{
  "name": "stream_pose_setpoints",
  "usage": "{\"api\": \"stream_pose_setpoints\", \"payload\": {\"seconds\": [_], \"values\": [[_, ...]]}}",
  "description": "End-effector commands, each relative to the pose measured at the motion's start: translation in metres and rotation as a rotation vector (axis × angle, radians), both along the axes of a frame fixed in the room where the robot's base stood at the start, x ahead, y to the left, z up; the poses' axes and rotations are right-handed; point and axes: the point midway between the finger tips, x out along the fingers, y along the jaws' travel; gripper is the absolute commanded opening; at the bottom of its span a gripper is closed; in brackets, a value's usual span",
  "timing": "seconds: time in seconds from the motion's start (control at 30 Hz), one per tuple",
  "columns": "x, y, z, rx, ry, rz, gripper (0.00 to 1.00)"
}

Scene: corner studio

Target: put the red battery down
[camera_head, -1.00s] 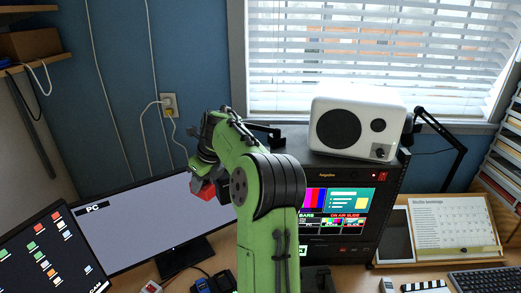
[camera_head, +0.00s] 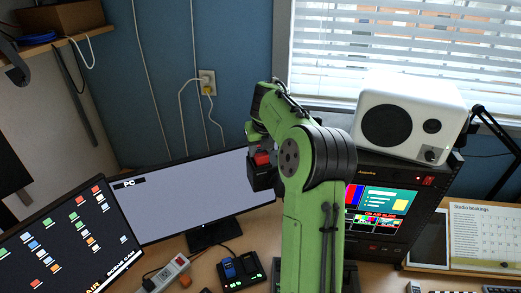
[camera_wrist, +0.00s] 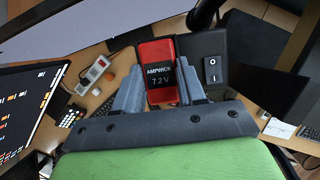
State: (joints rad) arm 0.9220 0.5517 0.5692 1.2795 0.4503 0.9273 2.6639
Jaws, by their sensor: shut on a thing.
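The red battery (camera_wrist: 158,68) is between the two grey fingers of my gripper (camera_wrist: 160,90) in the wrist view, with "7.2V" on its dark label. My gripper is shut on it. In the head view the red battery (camera_head: 262,158) shows as a small red patch at my gripper, in front of the grey monitor's right part. A dark block shows just below the red; I cannot tell what it is. The battery is held up, apart from the desk. A black charger (camera_head: 248,281) with green lights stands on the desk below, with a blue battery (camera_head: 229,268) in it.
A grey monitor (camera_head: 190,195) and a dark monitor (camera_head: 70,245) stand at the left. A white power strip (camera_head: 166,274) and an orange item (camera_head: 185,282) lie before them. A black tower (camera_head: 385,175) bears a white speaker (camera_head: 412,115) at the right.

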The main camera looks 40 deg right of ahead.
Motion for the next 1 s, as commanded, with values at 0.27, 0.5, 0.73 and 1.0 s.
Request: {"api": "stream_pose_setpoints", "payload": {"seconds": [0.27, 0.5, 0.73, 1.0], "values": [[0.000, 0.000, -0.002, -0.001, -0.001, 0.001, 0.00], [0.000, 0.000, -0.001, 0.001, 0.001, 0.001, 0.65], [0.000, 0.000, 0.001, 0.001, 0.001, 0.001, 0.65], [-0.018, 0.008, 0.054, -0.004, -0.004, 0.000, 0.65]]}}
